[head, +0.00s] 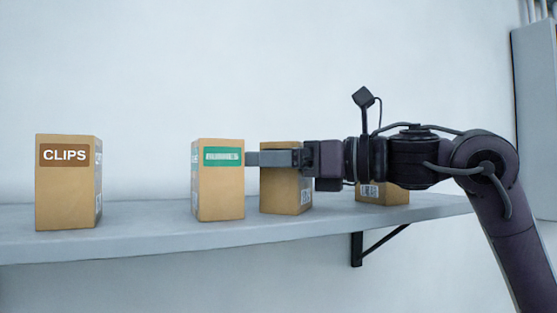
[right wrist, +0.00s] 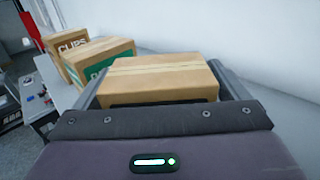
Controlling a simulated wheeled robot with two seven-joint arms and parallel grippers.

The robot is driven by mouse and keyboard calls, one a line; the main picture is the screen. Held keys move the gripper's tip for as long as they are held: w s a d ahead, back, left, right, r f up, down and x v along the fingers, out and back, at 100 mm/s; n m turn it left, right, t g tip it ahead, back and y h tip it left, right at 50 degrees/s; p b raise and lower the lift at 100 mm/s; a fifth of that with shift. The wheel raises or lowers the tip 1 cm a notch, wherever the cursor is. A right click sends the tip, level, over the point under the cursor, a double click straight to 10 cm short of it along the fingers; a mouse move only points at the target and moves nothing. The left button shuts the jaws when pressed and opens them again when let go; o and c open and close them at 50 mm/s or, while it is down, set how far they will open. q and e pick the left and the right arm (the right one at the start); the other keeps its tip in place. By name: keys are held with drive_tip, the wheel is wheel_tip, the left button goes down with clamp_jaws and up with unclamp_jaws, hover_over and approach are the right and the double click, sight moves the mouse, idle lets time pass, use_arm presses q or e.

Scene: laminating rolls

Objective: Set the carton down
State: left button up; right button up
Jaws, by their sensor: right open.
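A brown carton (head: 285,192) stands upright on the grey shelf (head: 150,238), its upper part partly hidden behind my right gripper (head: 255,158). In the right wrist view the carton (right wrist: 163,80) has a tape strip along its top and sits between the two fingers of my right gripper (right wrist: 160,88), one on each side. The gripper is open around the carton, at its upper half. Whether a finger touches it I cannot tell. My left gripper is in neither view.
A carton with a green label (head: 218,180) stands close on the left, and a carton marked CLIPS (head: 66,185) is further left. Another carton (head: 382,193) is partly hidden behind my right arm. The shelf between the CLIPS and green-label cartons is clear. A wall rises behind.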

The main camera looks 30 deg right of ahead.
drive_tip(key=shift+s+d+r, duration=0.1)
drive_tip(key=b+v, duration=0.4)
drive_tip(key=v, duration=0.6)
drive_tip(key=shift+s+d, duration=0.2)
drive_tip(key=shift+s, duration=0.1)
drive_tip(key=shift+s+d, duration=0.3)
drive_tip(key=shift+s, duration=0.1)
